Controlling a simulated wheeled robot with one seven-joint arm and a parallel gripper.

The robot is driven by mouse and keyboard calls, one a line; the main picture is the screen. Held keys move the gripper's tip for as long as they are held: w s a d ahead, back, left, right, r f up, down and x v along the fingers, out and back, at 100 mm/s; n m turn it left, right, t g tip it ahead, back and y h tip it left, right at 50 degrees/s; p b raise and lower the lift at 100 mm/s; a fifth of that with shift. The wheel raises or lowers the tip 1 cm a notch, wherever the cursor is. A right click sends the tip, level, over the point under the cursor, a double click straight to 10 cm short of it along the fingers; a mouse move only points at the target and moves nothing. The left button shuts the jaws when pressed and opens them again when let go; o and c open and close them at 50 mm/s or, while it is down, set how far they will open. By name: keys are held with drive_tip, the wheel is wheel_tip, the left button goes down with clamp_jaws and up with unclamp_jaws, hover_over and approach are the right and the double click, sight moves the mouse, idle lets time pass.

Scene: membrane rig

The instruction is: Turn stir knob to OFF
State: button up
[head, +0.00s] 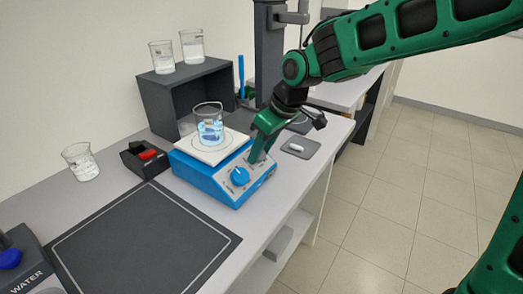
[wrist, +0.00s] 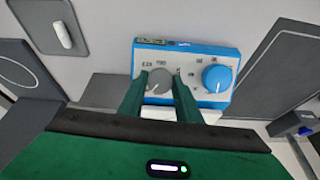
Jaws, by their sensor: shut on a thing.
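The blue hotplate stirrer (head: 207,180) stands on the bench with two knobs on its front panel. In the wrist view, my gripper (wrist: 160,77) has a green finger on each side of the grey knob (wrist: 158,84) and is shut on it. The blue knob (wrist: 216,78) beside it, also in the head view (head: 240,176), is free. In the head view, my gripper (head: 257,157) comes down at the panel's right end and hides the grey knob. The panel markings are too small to read surely, and the grey knob's pointer is not clear.
A beaker of blue liquid (head: 209,126) stands on the white top plate (head: 190,149), close to my gripper. A grey pad (head: 301,147) with a white stir bar (head: 296,147) lies to the right. A dark mat (head: 140,250) covers bench space in front.

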drive_tip(key=n, duration=0.3)
drive_tip(key=shift+s+n+t+h, duration=0.15)
drive_tip(key=shift+n+t+h, duration=0.35)
drive_tip(key=shift+n, duration=1.4)
drive_tip(key=o, duration=1.1)
drive_tip(key=shift+c, duration=0.2)
drive_tip(key=v, duration=1)
drive_tip(key=shift+s+d+r, duration=0.2)
drive_tip(key=shift+r, duration=0.05)
